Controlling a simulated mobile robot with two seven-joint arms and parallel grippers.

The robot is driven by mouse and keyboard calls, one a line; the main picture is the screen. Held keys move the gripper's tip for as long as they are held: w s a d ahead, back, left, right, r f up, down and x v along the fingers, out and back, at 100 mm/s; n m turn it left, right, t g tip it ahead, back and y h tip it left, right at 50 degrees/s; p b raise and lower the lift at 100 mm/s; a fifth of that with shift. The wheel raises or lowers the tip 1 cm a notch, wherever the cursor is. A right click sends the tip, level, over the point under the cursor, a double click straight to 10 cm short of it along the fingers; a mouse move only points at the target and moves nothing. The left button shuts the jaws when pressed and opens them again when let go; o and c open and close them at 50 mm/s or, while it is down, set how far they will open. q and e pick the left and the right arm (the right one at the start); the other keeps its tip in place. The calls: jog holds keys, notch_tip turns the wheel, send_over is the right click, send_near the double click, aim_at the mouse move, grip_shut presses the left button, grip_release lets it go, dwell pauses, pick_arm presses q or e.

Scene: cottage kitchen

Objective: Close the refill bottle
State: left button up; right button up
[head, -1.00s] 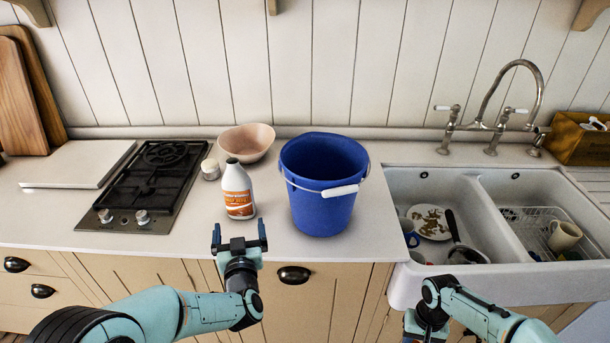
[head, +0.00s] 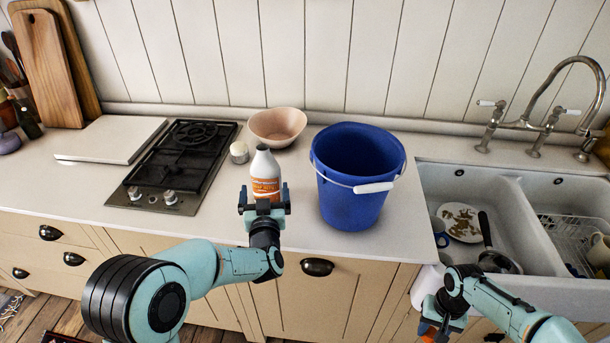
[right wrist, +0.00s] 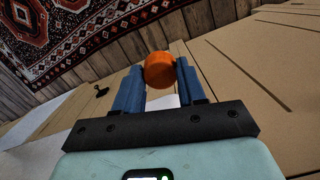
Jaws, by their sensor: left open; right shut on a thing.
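The refill bottle (head: 265,178), white with an orange label, stands upright on the counter left of the blue bucket. Its narrow neck shows no orange cap. My left gripper (head: 264,196) is open at the bottle's lower part, with a finger on either side of it in the picture; whether they touch it I cannot tell. My right gripper (right wrist: 160,80) is shut on a round orange cap (right wrist: 160,70), held low in front of the cabinets. In the head view my right gripper (head: 430,330) is at the lower edge, with a bit of orange showing.
A blue bucket (head: 350,205) with a white-gripped handle stands close right of the bottle. Behind are a pink bowl (head: 277,122) and a small white jar (head: 239,151). A black hob (head: 180,160) lies left. The double sink (head: 432,192) with dishes is right.

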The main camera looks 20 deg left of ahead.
aim_at(265, 178)
pick_arm(q)
jog(key=shift+x, duration=1.55)
pick_arm(e)
jog(key=shift+w+r, duration=0.2)
jog(key=shift+r, duration=0.2)
pick_arm(q)
jog(key=shift+a, duration=0.1)
pick_arm(e)
jog(key=shift+r, duration=0.1)
pick_arm(q)
jog(key=shift+w+a+r+p, duration=0.1)
jog(key=shift+w+a+p, duration=0.05)
jog(key=shift+w+p, duration=0.3)
pick_arm(e)
jog(key=shift+r, duration=0.2)
pick_arm(q)
jog(key=p+x, duration=0.1)
jog(key=x, duration=0.2)
jog(key=shift+w+a+r, duration=0.1)
jog(key=shift+w+r, duration=0.05)
jog(key=shift+w, duration=0.2)
pick_arm(e)
jog(key=shift+w+r, duration=0.2)
jog(key=shift+r, duration=0.25)
jog(key=shift+w+r, duration=0.2)
jog(key=shift+r, duration=0.25)
pick_arm(q)
jog(key=shift+w+a, duration=0.15)
jog(key=shift+w, duration=0.2)
jog(key=shift+s, duration=0.1)
